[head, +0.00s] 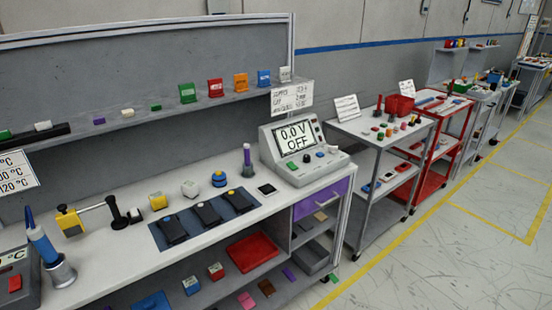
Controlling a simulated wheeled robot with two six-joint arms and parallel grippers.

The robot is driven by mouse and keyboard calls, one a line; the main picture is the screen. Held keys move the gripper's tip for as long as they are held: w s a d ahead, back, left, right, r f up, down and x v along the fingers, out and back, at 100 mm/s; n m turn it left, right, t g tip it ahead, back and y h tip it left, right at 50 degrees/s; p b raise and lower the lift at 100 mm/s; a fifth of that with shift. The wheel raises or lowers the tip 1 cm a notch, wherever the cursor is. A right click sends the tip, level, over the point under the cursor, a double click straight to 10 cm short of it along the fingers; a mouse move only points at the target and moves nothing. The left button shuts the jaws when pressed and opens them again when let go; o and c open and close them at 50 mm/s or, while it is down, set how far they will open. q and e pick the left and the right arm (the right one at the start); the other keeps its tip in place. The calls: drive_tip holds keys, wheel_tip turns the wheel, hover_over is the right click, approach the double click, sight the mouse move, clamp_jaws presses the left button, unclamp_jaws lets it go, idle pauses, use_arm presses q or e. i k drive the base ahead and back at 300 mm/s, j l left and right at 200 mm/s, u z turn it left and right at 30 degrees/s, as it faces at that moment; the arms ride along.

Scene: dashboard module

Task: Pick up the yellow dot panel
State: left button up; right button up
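Three dark panels lie side by side on a blue mat (160,240) on the workbench: a left panel (172,232), a middle panel (207,214) and a right panel (240,201). Small marks show near their far ends, and some look yellowish. Neither of my grippers is in view.
A power supply (300,150) reading "0.0 V OFF" stands right of the mat. Yellow and white blocks (158,201) and a black-and-white square (267,189) lie nearby. A blue soldering iron (42,240) stands left. Floor is free right.

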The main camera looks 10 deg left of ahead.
sight(236, 199)
drive_tip(key=u, duration=0.2)
drive_tip(key=i+l+u, duration=0.7)
drive_tip(key=l+u, duration=0.15)
drive_tip(key=l, duration=0.15)
